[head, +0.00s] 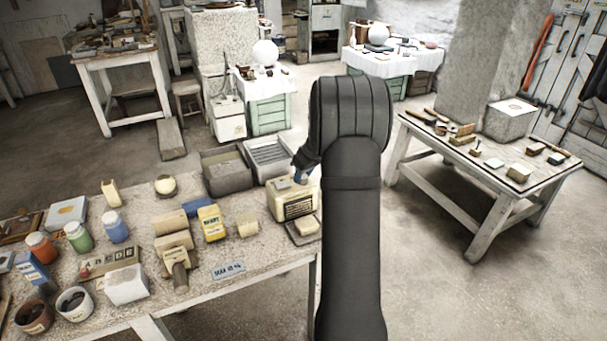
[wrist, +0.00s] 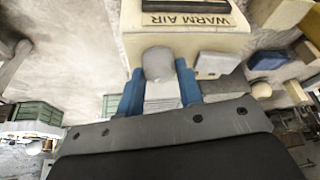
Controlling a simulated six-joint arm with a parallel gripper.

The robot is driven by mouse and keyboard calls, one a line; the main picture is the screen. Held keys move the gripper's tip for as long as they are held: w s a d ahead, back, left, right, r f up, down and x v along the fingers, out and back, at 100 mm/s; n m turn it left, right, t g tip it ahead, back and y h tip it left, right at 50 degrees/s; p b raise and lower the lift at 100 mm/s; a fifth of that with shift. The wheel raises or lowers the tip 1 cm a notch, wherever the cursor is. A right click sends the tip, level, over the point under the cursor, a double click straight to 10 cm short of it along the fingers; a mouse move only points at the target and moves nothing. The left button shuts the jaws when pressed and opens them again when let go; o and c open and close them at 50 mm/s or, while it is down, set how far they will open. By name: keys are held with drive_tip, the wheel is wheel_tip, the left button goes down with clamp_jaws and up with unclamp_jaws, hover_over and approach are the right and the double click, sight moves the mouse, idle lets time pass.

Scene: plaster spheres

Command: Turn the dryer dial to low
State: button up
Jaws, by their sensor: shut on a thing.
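The dryer (head: 283,203) is a cream box with a dark front grille at the right end of the near table. In the wrist view its cream body (wrist: 190,45) carries a label reading "WARM AIR". A pale grey rounded dial (wrist: 157,64) sticks out from it. My gripper (wrist: 160,85) has its blue fingers on either side of the dial and is shut on it. In the head view my gripper (head: 302,173) is at the dryer's top, partly hidden by my arm. The dial's setting marks cannot be read.
A grey block (wrist: 217,64) sits beside the dial on the dryer. A yellow box (head: 211,223) and several jars and blocks fill the table to the left.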

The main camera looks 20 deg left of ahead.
drive_tip(key=n+g, duration=0.2)
drive_tip(key=n, duration=0.3)
drive_tip(key=shift+w+n, duration=0.15)
drive_tip(key=shift+n, duration=0.15)
drive_tip(key=shift+w+n+g, duration=0.1)
drive_tip(key=shift+n+g, duration=0.8)
drive_tip(key=shift+n, duration=1.2)
drive_tip(key=o, duration=1)
drive_tip(key=v, duration=1.7)
drive_tip(key=shift+w+d+r, duration=0.1)
drive_tip(key=shift+d+r, duration=0.05)
drive_tip(key=shift+d, duration=0.1)
